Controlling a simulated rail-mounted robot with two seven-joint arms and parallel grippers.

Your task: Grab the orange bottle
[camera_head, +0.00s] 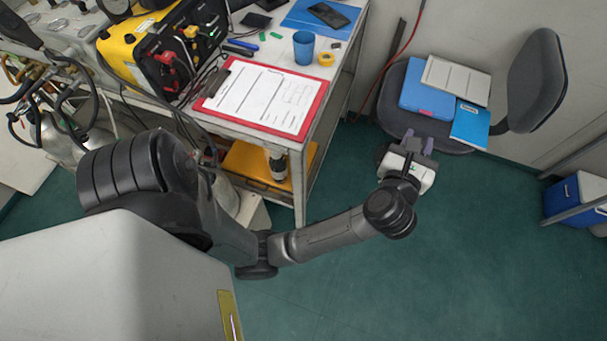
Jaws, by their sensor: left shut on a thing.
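I cannot make out an orange bottle in the head view. My left gripper (420,143) is at the front edge of the grey chair's seat (392,112), with its fingers pointing away from me. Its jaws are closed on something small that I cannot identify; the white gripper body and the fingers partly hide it. A dark bottle-like thing with a pale band (278,166) stands on the shelf under the table, partly hidden by the tabletop. My right gripper is not in view.
The white table (312,110) holds a red clipboard (262,97), a blue cup (303,48), a yellow tape roll (326,59) and a yellow-black machine (165,45). Blue folders (425,92) lie on the chair. A blue bin (562,200) stands at right. Green floor (470,250) is clear.

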